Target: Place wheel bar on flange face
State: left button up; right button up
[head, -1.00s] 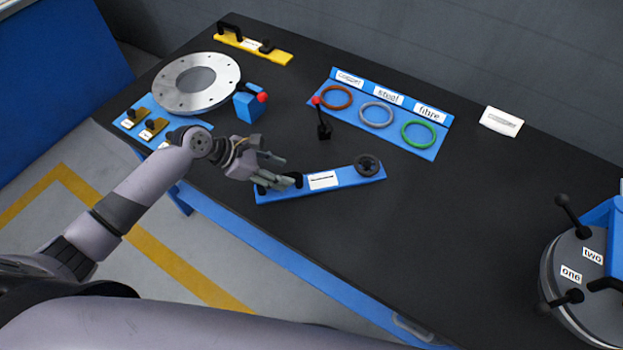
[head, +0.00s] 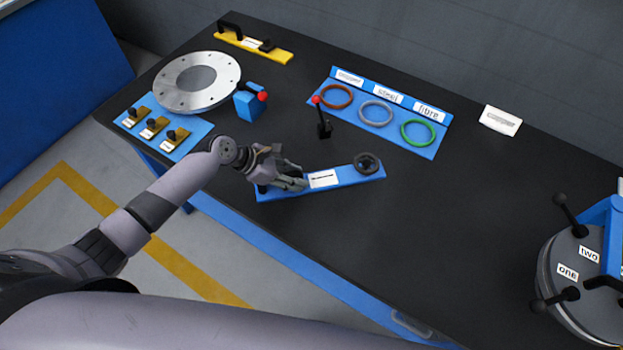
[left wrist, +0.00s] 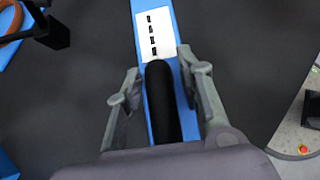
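The wheel bar (head: 345,177) is a blue bar with a white label and a black handwheel at its right end. It lies flat on the dark table. In the left wrist view the wheel bar (left wrist: 154,5) runs up the picture, with a black grip (left wrist: 162,105) on it. My left gripper (head: 289,180) is at the bar's left end. In the left wrist view, its fingers (left wrist: 157,88) are open, one on each side of the grip, with gaps visible. The flange face (head: 160,90) is a round grey metal ring with bolt holes, at the table's upper left. My right gripper is not in view.
A blue block with a red-knobbed lever (head: 249,103) stands beside the flange. A black red-knobbed lever (head: 323,128) stands behind the bar. A blue ring tray (head: 410,147), a yellow handled bar (head: 280,54) and a lidded vessel (head: 572,300) are around. The table's middle right is clear.

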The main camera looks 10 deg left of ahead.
pick_arm(q)
grip_shut()
dwell(0.7)
jog(key=shift+w+r, duration=0.1)
jog(key=shift+r, duration=0.05)
